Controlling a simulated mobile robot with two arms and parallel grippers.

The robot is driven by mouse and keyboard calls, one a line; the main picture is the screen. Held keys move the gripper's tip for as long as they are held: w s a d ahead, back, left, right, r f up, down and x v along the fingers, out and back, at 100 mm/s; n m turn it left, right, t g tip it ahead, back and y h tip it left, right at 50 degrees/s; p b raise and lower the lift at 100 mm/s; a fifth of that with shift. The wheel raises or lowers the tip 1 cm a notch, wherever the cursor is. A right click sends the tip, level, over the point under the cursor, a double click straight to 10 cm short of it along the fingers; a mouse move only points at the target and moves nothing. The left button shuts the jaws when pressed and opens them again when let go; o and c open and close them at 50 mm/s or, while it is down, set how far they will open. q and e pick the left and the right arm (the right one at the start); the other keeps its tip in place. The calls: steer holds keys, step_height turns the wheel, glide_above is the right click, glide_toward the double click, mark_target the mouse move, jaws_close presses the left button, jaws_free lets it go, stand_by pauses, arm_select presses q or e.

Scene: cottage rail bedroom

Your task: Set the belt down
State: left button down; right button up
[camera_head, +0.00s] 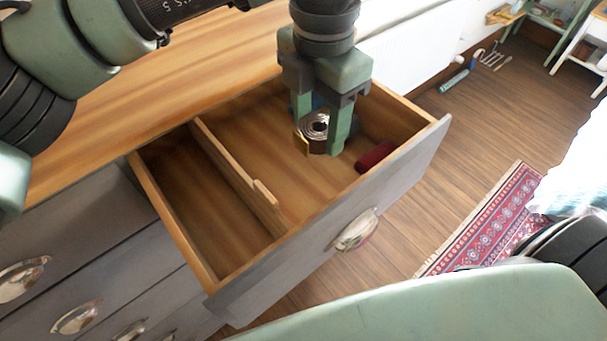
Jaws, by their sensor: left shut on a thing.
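My left gripper (323,132) points down over the right compartment of an open drawer (330,235). It is shut on a rolled belt (318,126), a coil with a dark spiral and a brownish side. The belt is between the two green fingers, inside or just above the drawer; I cannot tell whether it touches the drawer floor. My right gripper is not in view; a dark joint of my right arm shows at the right edge.
A wooden divider (238,178) splits the drawer; the left compartment is empty. A dark red item (375,156) lies in the right compartment near the front wall. A blue item behind the gripper is mostly hidden. A patterned rug (485,222) lies on the floor.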

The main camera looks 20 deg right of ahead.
arm_select(q)
steer(key=p, duration=0.3)
glide_above(314, 196)
step_height(314, 196, down, 11)
steer(key=shift+f, duration=0.1)
step_height(314, 196, down, 4)
steer(key=shift+r+p, duration=0.1)
steer(key=shift+p, duration=0.7)
steer(key=shift+f+b, duration=0.3)
steer(key=c, duration=0.6)
jaws_free()
steer(key=shift+o, duration=0.2)
steer(key=shift+r, duration=0.1)
